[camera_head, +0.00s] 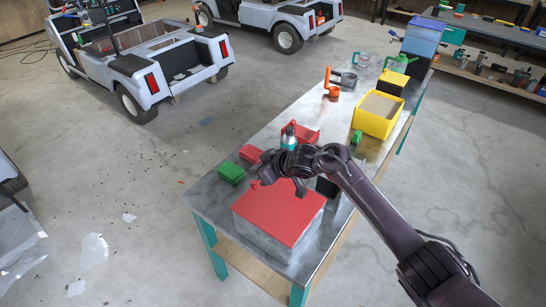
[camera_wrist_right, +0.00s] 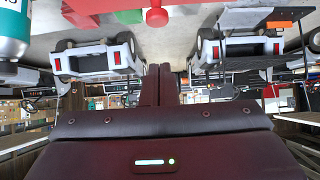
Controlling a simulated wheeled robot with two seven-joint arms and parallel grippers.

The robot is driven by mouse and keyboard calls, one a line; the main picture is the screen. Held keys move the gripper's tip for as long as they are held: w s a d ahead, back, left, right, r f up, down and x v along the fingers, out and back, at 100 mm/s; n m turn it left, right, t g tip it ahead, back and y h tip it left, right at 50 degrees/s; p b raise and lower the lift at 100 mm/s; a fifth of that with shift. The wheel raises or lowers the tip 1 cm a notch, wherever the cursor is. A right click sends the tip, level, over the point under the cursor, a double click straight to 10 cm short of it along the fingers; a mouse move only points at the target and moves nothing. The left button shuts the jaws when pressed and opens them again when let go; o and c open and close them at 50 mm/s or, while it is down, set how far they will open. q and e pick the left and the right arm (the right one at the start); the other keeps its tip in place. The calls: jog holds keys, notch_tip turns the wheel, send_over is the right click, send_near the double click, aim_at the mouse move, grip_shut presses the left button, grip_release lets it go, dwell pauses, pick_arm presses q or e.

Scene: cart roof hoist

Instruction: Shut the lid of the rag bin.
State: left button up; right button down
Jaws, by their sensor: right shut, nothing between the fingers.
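The rag bin (camera_head: 262,238) is a grey box with a flat red lid (camera_head: 280,208), near the close end of the metal workbench. The lid lies level across the top of the box and looks shut. A red knob (camera_head: 254,184) shows at its far left edge; a red knob also shows at the top of the right wrist view (camera_wrist_right: 157,16). My right gripper (camera_head: 262,168) is above the lid's far edge, apart from the lid as far as I can tell. Its dark fingers (camera_wrist_right: 160,82) are together and empty. My left gripper is out of view.
Behind the bin are a green box (camera_head: 231,172), a red box (camera_head: 252,153) and a teal-and-white bottle (camera_head: 288,138). A yellow bin (camera_head: 376,115) stands farther along the workbench (camera_head: 205,194). Carts (camera_head: 150,65) stand on the open floor to the left.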

jog(key=b+v, duration=0.2)
jog(key=v, duration=0.7)
jog(key=s+d+f+m+g+h, duration=0.1)
jog(key=s+d+f+m+h, duration=0.15)
jog(key=s+d, duration=0.6)
jog(key=s+d+f+m+h, duration=0.25)
jog(key=s+d+m, duration=0.2)
jog(key=s, duration=0.65)
jog(key=s+d+f+m+g+h, duration=0.1)
jog(key=s+d+f+m+h, duration=0.15)
jog(key=s+d, duration=0.6)
jog(key=s+a+f+g+b, duration=0.1)
jog(key=s+f, duration=0.1)
jog(key=f, duration=1.4)
jog(key=s+f+g+b, duration=0.1)
jog(key=s+f, duration=0.1)
jog(key=f, duration=1.3)
jog(key=s+d+f+b, duration=0.2)
jog(key=s+d+f, duration=0.1)
jog(key=s+f, duration=1.6)
notch_tip(320, 180, down, 3)
jog(key=shift+s+d+r+n+g+h, duration=0.1)
jog(key=shift+s+d+n+g+h, duration=0.05)
jog(key=shift+s+n+g+h, duration=0.25)
